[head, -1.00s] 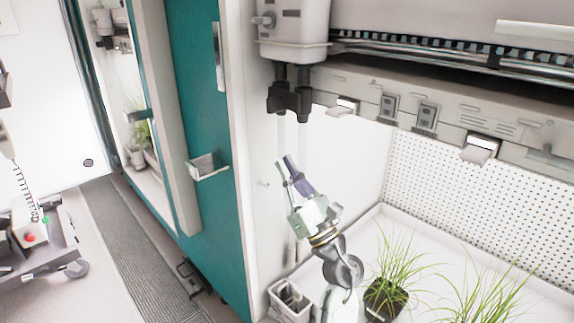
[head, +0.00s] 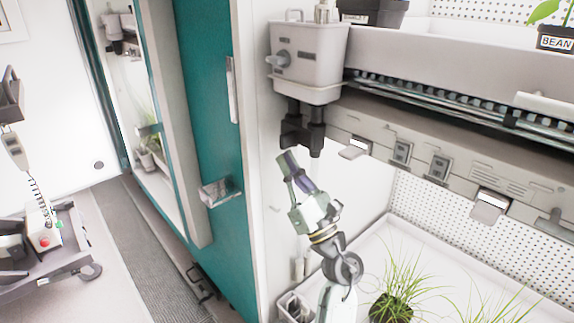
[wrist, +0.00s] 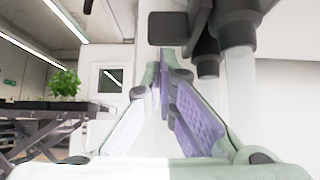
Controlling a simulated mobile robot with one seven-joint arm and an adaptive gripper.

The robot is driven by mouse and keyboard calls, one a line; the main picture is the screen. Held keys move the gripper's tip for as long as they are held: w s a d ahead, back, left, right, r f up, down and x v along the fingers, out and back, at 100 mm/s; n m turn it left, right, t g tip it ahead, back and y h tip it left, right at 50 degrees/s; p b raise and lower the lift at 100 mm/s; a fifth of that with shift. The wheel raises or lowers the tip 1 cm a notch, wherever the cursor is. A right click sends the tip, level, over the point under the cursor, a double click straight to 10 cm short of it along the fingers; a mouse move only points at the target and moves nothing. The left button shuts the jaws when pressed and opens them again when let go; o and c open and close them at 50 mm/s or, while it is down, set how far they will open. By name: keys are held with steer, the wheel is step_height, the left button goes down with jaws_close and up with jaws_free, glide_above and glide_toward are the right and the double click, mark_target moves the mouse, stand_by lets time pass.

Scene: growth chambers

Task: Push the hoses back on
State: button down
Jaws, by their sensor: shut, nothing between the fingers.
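A grey box (head: 308,55) with a knob hangs on the chamber wall in the head view. Under it are black hose fittings (head: 303,132), which also show large in the wrist view (wrist: 205,30). In the wrist view a pale translucent hose (wrist: 241,105) runs down from the right-hand dark collar; I cannot tell how fully it is seated. A fainter pale strip beside it may be the other hose. My gripper (head: 287,164) points up, just below and left of the fittings. Its purple-padded fingers (wrist: 164,62) are shut and empty, left of the hose.
A teal door (head: 205,110) with a handle is at the left. A shelf edge with switches and clips (head: 440,165) runs to the right above the gripper. Grassy potted plants (head: 392,295) stand in the lower tray. A cart (head: 50,245) stands at far left.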

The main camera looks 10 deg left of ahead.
mark_target(287, 149)
step_height(287, 149, up, 4)
steer(key=shift+r+p, duration=0.2)
steer(key=shift+p, duration=0.9)
steer(key=shift+f, duration=0.2)
steer(key=shift+f+b, duration=0.35)
steer(key=shift+b, duration=0.25)
steer(key=w+a+f+b+v, duration=0.1)
steer(key=b+v, duration=0.6)
steer(key=v, duration=0.5)
steer(key=shift+f, duration=0.45)
steer(key=shift+a, duration=0.1)
